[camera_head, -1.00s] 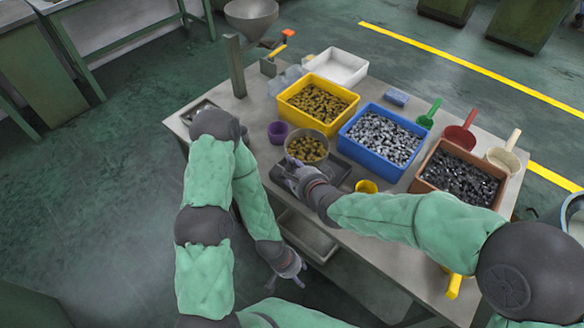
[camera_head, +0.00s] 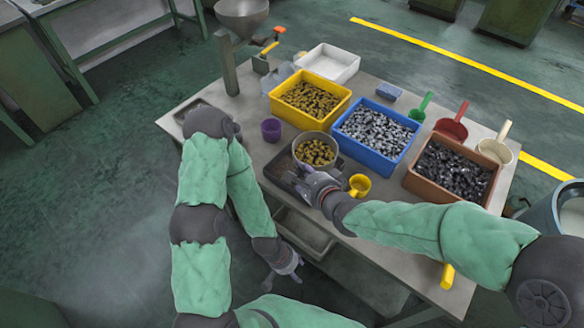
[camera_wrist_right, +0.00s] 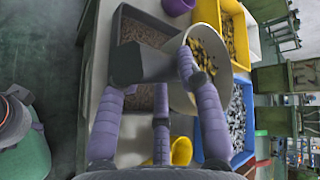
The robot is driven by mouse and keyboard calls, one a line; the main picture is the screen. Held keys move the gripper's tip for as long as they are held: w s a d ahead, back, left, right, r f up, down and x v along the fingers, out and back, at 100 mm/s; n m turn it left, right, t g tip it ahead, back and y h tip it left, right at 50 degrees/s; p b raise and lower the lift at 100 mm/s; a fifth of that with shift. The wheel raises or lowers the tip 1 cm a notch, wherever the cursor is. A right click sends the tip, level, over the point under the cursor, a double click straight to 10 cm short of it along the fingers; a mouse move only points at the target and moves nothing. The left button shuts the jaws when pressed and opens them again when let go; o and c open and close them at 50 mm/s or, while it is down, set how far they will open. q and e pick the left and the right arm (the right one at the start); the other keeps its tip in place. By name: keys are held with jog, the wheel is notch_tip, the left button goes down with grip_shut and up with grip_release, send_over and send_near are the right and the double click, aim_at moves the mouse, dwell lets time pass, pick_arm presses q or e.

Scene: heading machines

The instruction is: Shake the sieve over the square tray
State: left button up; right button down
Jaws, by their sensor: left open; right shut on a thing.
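The sieve (camera_head: 315,151) is a round bowl with brass-coloured pieces in it. It is off the table, over the dark square tray (camera_head: 279,167), which it partly hides. My right gripper (camera_head: 305,186) is shut on the sieve's grey handle block. The right wrist view shows the fingers (camera_wrist_right: 158,78) around this handle, the tilted sieve (camera_wrist_right: 177,95) to the right, and the tray (camera_wrist_right: 117,35) below with a grey, grainy-looking inside. My left gripper (camera_head: 288,266) is open and empty, low beside the table's front edge.
Behind the sieve stand a yellow bin (camera_head: 280,108), a blue bin (camera_head: 366,153) and a brown bin (camera_head: 430,185) of small parts. A purple cup (camera_head: 271,130) is to its left, a yellow cup (camera_head: 360,185) to its right. Scoops lie at the back right.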

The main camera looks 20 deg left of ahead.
jog(key=w+a, duration=0.2)
jog(key=a, duration=0.4)
jog(key=d, duration=0.2)
jog(key=s+d, duration=0.1)
jog(key=d, duration=0.1)
jog(key=s+d, duration=0.1)
jog(key=d, duration=0.1)
pick_arm(q)
jog(key=shift+a, duration=0.1)
pick_arm(e)
jog(key=a, duration=0.1)
jog(key=w+a, duration=0.1)
jog(key=a, duration=0.1)
jog(key=w+a, duration=0.1)
jog(key=a, duration=0.1)
jog(key=shift+a, duration=0.15)
